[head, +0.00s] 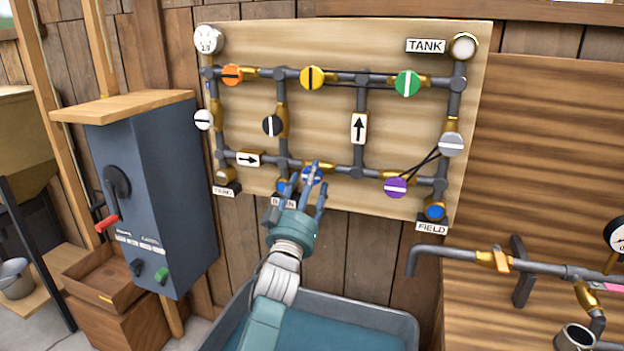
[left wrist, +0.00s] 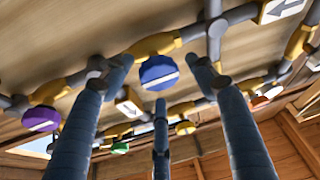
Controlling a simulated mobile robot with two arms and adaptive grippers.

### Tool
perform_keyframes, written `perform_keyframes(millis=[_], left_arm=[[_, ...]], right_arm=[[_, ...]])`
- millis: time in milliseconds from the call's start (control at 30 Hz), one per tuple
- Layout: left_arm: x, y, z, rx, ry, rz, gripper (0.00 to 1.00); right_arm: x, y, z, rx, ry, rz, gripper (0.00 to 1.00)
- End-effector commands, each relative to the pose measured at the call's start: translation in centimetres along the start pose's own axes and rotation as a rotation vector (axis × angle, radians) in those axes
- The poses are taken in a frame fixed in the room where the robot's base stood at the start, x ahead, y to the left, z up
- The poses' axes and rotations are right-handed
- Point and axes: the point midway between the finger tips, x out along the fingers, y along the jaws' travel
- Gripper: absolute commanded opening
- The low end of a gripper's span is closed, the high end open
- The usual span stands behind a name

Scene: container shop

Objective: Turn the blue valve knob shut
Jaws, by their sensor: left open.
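The blue valve knob (head: 312,175) sits on the lower pipe of the wooden panel, partly hidden by my fingers in the head view. In the left wrist view the blue knob (left wrist: 158,73) is round with a white line, which runs roughly along its pipe. My left gripper (head: 304,187) is open in front of the panel. Its fingers are spread around the knob's position; the left wrist view shows the knob between the two nearer fingers, with a third finger below. I cannot tell whether any finger touches it. My right gripper is not in view.
A purple knob (head: 395,187) is right along the same pipe; orange (head: 232,75), yellow (head: 312,77) and green (head: 407,83) knobs line the upper pipe. A blue-grey basin (head: 400,325) stands below. A grey cabinet (head: 155,200) with a red-handled crank is left.

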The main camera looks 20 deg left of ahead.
Motion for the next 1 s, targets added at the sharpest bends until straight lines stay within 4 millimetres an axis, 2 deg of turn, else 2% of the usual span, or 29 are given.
perform_keyframes(millis=[200, 500, 533, 733, 1000], left_arm=[[2.1, 0.0, 0.1, 0.001, -0.001, 0.000, 0.57], [2.4, 0.0, 0.1, 0.001, -0.001, 0.000, 0.57], [2.4, 0.0, 0.1, 0.001, -0.001, 0.000, 0.55], [2.4, 0.0, 0.0, 0.000, -0.001, 0.000, 0.15], [2.4, -0.1, -0.1, 0.013, 0.001, 0.005, 0.13]], right_arm=[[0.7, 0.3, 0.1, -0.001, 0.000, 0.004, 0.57], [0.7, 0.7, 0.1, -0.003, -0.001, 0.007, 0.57], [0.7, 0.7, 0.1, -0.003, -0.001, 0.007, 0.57], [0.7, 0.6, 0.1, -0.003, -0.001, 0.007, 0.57], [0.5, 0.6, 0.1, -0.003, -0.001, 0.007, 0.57]])
